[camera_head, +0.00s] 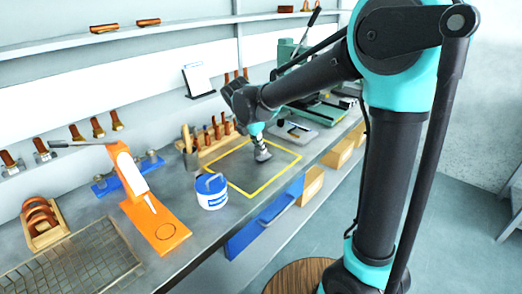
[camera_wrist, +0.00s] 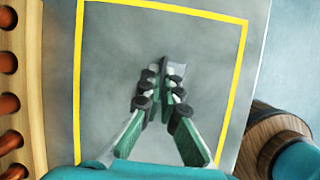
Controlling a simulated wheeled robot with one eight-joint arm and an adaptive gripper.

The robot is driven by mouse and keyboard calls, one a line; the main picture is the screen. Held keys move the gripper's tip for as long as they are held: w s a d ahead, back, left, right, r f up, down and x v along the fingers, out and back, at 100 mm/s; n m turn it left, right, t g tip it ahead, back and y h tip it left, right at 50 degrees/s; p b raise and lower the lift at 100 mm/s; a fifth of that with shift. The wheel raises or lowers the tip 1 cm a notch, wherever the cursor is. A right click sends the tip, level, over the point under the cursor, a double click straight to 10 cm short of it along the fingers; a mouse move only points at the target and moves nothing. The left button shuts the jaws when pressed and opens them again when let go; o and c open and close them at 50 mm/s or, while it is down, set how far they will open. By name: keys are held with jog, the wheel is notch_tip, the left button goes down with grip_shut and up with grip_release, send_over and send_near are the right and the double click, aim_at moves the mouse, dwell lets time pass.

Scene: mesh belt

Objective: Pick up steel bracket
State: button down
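My gripper (camera_wrist: 163,72) points down over the bench inside the yellow outlined square. In the wrist view its two fingers are drawn close together, with a narrow gap between the pads. A small grey piece, which looks like the steel bracket (camera_wrist: 177,62), shows at the fingertips, partly hidden by them. The fingers look shut on it, though the contact is hard to see. In the head view my gripper (camera_head: 262,154) is low over the square, and the bracket cannot be made out there.
The yellow outline (camera_head: 247,194) surrounds clear bench. A blue and white tub (camera_head: 211,192) stands at its near left corner. A wooden rack (camera_head: 218,143) with copper-coloured pieces lines the back left. An orange press (camera_head: 150,212) stands farther left.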

notch_tip(320, 180, up, 20)
jog(key=shift+f, duration=0.2)
jog(key=shift+s, duration=0.15)
